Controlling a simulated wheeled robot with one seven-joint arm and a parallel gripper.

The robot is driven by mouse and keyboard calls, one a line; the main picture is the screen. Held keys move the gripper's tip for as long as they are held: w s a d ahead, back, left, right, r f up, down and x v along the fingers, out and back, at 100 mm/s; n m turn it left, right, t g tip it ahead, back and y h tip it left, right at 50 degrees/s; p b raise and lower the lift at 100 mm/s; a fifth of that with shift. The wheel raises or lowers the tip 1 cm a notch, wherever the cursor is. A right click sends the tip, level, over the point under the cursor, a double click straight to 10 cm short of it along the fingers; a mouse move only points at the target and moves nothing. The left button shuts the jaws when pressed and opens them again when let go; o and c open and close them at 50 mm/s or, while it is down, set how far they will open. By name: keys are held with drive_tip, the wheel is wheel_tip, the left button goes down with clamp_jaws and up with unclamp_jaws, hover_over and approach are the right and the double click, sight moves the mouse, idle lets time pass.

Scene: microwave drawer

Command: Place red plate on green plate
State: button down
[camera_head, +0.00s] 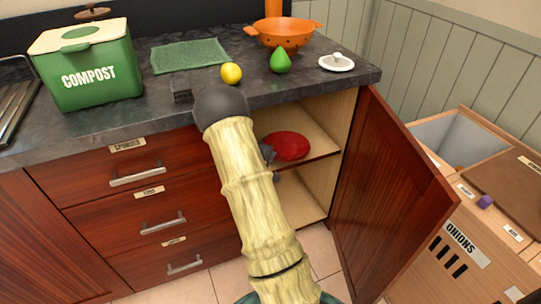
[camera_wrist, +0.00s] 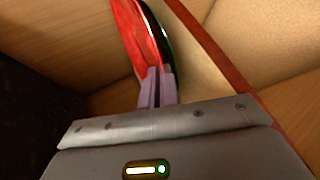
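The red plate (camera_head: 290,146) is inside the open cabinet, at the level of its middle shelf. In the wrist view the red plate (camera_wrist: 133,38) reaches down to my fingertips. A dark green, shiny edge (camera_wrist: 154,34) runs close along the red plate's right side there; it looks like the green plate, mostly hidden behind the red one. I cannot tell whether the two touch. My gripper (camera_wrist: 158,76) has its fingers close together on the red plate's near rim. In the head view my gripper (camera_head: 269,154) is partly hidden by my arm, at the plate's left edge.
The cabinet door (camera_head: 392,195) stands open on the right. The shelf (camera_head: 316,150) is bounded by the cabinet walls. Drawers with handles (camera_head: 137,177) are to the left. The counter (camera_head: 335,82) above holds a compost bin (camera_head: 88,66), an orange colander (camera_head: 284,33) and fruit.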

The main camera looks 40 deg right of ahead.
drive_tip(key=c, duration=1.6)
unclamp_jaws()
drive_tip(key=shift+c, duration=0.2)
drive_tip(key=shift+a+r, duration=0.1)
drive_tip(key=shift+r, duration=0.4)
drive_tip(key=p+v, duration=0.3)
drive_tip(key=v, duration=0.8)
drive_tip(key=shift+s+a+r, duration=0.2)
drive_tip(key=shift+s+a, duration=0.05)
drive_tip(key=shift+a, duration=0.05)
